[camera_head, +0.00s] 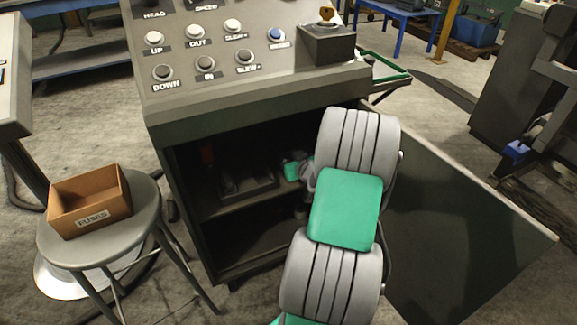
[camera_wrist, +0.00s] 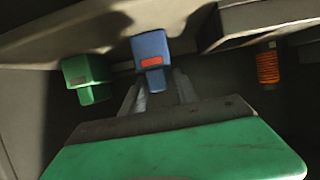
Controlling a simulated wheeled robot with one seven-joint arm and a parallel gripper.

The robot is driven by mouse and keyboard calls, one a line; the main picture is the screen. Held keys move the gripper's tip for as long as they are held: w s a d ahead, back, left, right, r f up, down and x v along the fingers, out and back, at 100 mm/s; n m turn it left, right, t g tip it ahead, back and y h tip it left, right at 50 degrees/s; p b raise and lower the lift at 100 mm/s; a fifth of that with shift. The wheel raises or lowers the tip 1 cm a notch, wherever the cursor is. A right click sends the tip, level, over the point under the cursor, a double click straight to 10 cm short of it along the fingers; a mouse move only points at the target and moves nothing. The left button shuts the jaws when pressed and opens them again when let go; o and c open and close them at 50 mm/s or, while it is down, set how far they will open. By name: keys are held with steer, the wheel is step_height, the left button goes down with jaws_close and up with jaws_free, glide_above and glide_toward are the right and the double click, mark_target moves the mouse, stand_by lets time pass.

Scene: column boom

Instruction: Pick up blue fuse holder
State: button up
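The blue fuse holder (camera_wrist: 151,48), with a red-orange label, is in the wrist view, above centre. My gripper (camera_wrist: 161,88) points at it from below in that view, with its two grey fingers spread apart. The holder's narrow lower end is at the fingertips, nearer the left finger; I cannot tell whether they touch. A green fuse holder (camera_wrist: 85,72) is to its left. In the head view my arm reaches into the open cabinet (camera_head: 185,190) under the control panel, and the blue holder is not visible there.
An orange ribbed part (camera_wrist: 268,66) is at the right in the wrist view. A pale ledge (camera_wrist: 110,35) runs close above the holders. A cardboard box labelled FUSES (camera_head: 90,203) stands on a grey stool (camera_head: 145,205) left of the cabinet. The open door (camera_head: 455,230) is right of my arm.

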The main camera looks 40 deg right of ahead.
jaws_close()
